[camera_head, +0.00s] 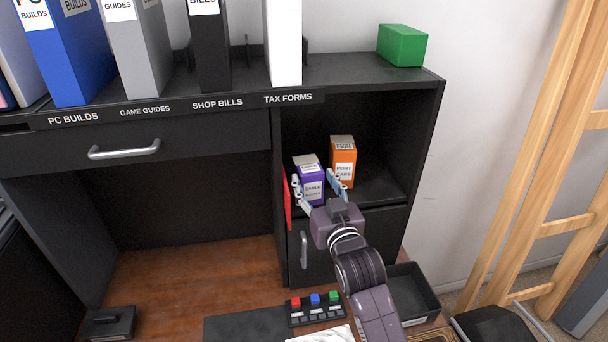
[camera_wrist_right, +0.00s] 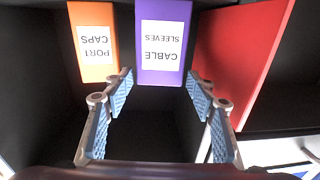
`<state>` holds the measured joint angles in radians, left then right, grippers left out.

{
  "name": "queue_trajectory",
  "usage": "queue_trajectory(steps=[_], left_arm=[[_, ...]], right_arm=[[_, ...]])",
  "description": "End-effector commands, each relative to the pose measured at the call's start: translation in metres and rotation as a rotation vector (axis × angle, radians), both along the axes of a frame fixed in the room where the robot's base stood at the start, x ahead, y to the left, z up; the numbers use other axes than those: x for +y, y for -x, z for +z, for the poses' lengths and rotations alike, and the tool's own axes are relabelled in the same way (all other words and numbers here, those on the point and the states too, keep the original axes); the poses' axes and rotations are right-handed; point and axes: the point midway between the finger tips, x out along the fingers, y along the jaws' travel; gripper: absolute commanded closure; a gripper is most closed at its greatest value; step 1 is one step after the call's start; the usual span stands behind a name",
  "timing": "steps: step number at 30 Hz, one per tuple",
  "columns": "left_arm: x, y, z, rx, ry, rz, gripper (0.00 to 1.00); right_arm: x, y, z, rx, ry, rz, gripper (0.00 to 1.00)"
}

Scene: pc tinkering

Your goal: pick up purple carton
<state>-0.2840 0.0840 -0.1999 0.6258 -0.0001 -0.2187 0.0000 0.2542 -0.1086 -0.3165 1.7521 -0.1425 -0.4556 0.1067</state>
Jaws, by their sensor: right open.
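The purple carton (camera_head: 312,184) stands upright in the open shelf compartment, with a white label reading cable sleeves. It also shows in the right wrist view (camera_wrist_right: 163,79), upside down, just beyond the fingertips and between them. My right gripper (camera_head: 318,181) is open in front of the carton, with nothing held; its blue finger pads show in the right wrist view (camera_wrist_right: 160,95). The fingers appear to stop short of the carton or only just reach its near edge; I cannot tell which. My left gripper is not in view.
An orange carton (camera_head: 342,161) labelled port caps stands close to the purple one, to its right. A red panel (camera_head: 288,197) is at the compartment's left side. Binders and a green box (camera_head: 402,46) stand on top. A black open bin (camera_head: 412,291) is at lower right.

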Motion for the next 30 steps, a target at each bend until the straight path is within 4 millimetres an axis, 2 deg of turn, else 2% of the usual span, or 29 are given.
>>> queue_trajectory(steps=[3,9,11,14,21,30], left_arm=[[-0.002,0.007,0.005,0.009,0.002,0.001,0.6],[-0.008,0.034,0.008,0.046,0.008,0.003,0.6],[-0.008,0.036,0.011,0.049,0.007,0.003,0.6],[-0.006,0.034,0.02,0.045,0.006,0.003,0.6],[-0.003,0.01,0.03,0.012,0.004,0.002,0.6],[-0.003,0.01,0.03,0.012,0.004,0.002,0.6]], right_arm=[[0.003,-0.012,0.002,0.001,0.001,-0.001,0.48],[0.006,-0.022,0.002,0.003,0.002,-0.001,0.48],[0.007,-0.027,0.003,0.003,0.002,-0.001,0.48],[0.011,-0.038,0.005,0.004,0.001,-0.001,0.48],[0.018,-0.062,0.003,0.003,0.001,-0.001,0.48],[0.02,-0.068,0.001,0.003,0.001,-0.001,0.48]])
